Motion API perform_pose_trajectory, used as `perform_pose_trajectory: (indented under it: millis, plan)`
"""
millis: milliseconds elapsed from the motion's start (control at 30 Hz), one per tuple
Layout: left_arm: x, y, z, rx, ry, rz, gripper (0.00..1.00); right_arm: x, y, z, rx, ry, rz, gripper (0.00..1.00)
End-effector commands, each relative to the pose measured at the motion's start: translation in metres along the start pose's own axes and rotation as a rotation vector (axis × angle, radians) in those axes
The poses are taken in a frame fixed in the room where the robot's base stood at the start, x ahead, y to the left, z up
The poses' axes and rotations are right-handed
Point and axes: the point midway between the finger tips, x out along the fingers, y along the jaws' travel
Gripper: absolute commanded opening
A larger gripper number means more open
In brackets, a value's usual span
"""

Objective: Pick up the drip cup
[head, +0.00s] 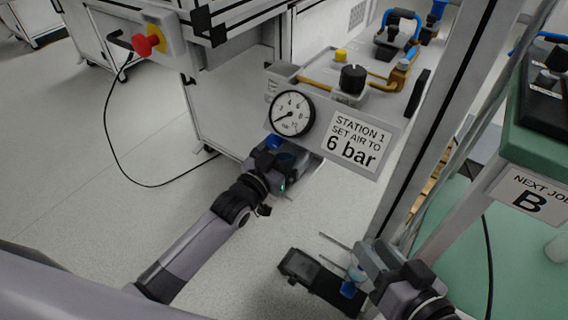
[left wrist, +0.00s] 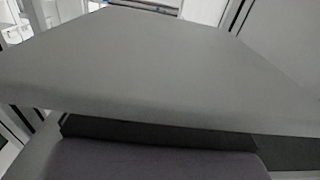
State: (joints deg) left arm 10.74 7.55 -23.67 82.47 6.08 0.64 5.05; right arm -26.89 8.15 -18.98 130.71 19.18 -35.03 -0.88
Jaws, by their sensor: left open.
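I cannot make out a drip cup for certain in either view. A pale rounded thing (head: 557,246), cut by the right edge of the head view, stands on a green surface; I cannot tell what it is. My left gripper (head: 300,178) is open, just below the Station 1 panel (head: 358,140), which hides part of it; I see nothing held in it. My right gripper (head: 345,262) is low at the front right, beside the dark upright post; its jaws are too unclear to judge. In the left wrist view a large grey surface (left wrist: 150,65) fills most of the picture.
The panel carries a pressure gauge (head: 291,110) and a black knob (head: 353,78). A red stop button (head: 146,42) is at the upper left. The dark post (head: 425,125) separates the station from the green surface (head: 515,270). Open floor lies at left.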

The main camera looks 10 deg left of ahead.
Motion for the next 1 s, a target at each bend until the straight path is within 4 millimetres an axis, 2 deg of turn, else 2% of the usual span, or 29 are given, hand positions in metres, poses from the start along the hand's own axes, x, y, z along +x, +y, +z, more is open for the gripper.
perform_pose_trajectory:
  millis: [300, 467, 533, 567, 1000]
  plan:
    - [0.0047, 0.0003, -0.0001, 0.0, -0.002, 0.0, 0.9, 0.0009, -0.0015, -0.0004, 0.006, 0.003, -0.008, 0.38]
    - [0.0045, 0.0003, -0.0002, 0.0, -0.001, 0.0, 0.38, 0.0009, -0.0015, -0.0006, 0.006, 0.004, -0.008, 0.38]
    - [0.0045, 0.0003, -0.0002, 0.0, -0.001, 0.0, 0.36, 0.0009, -0.0016, -0.0007, 0.006, 0.004, -0.008, 0.38]
    - [0.0045, 0.0003, -0.0003, 0.0, -0.001, 0.0, 0.32, 0.0009, -0.0016, -0.0007, 0.006, 0.004, -0.008, 0.38]
    - [0.0037, 0.0003, -0.0046, 0.0, -0.002, 0.001, 0.32, -0.0023, -0.001, -0.0085, -0.015, 0.004, 0.009, 0.38]
